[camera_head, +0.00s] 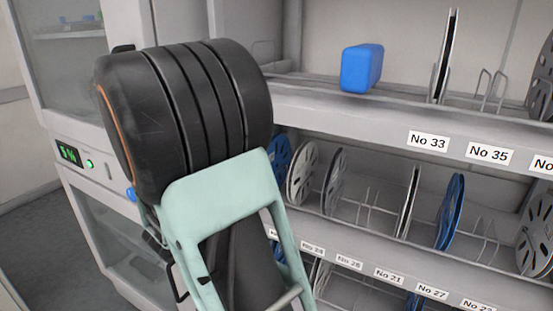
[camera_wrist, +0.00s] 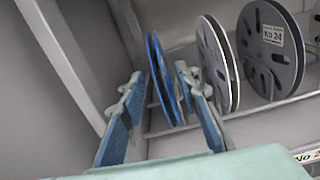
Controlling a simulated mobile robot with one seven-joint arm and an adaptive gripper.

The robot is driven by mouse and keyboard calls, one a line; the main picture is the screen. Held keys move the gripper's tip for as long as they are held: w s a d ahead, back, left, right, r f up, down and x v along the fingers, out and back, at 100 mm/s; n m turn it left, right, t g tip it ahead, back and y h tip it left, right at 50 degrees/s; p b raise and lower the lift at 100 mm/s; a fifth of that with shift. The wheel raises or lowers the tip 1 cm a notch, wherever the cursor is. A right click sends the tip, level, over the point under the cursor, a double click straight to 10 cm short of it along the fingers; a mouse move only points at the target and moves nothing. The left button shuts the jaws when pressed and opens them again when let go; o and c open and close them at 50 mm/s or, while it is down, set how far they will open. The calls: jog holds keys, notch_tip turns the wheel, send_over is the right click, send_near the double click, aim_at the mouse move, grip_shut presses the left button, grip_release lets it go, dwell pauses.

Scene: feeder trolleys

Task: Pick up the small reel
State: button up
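A thin blue reel (camera_wrist: 164,85) stands on edge at the left end of a row in the wrist view. Its edge shows between the two fingers of my gripper (camera_wrist: 160,74). The gripper is open, with the left finger apart from the reel and the right finger close to its right face, between it and a white-rimmed reel (camera_wrist: 214,62). I cannot tell whether the right finger touches. In the head view the blue reel (camera_head: 280,158) is partly covered by my arm, and the fingertips are hidden. The pictures do not make clear which reel is the small one.
A grey reel (camera_wrist: 270,48) labelled No 24 stands right of the white one. The reels sit in wire dividers on a trolley shelf (camera_head: 360,237); a side wall is close left of my gripper. A blue box (camera_head: 361,68) and more reels stand on the shelf above.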

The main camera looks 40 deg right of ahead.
aim_at(276, 155)
jog(key=d, duration=0.1)
jog(key=w+d+f, duration=0.1)
jog(key=d, duration=0.3)
jog(key=shift+w+d+f, duration=0.25)
jog(key=shift+w+f, duration=0.15)
jog(key=shift+w+b+x, duration=0.15)
jog(key=shift+b+x, duration=0.05)
jog(key=shift+x, duration=1.35)
jog(key=shift+w+b+x, duration=0.15)
jog(key=shift+w+x, duration=0.05)
jog(key=shift+x, duration=1.4)
jog(key=shift+a+r, duration=0.15)
jog(key=shift+a, duration=0.05)
jog(key=shift+c, duration=0.2)
grip_shut()
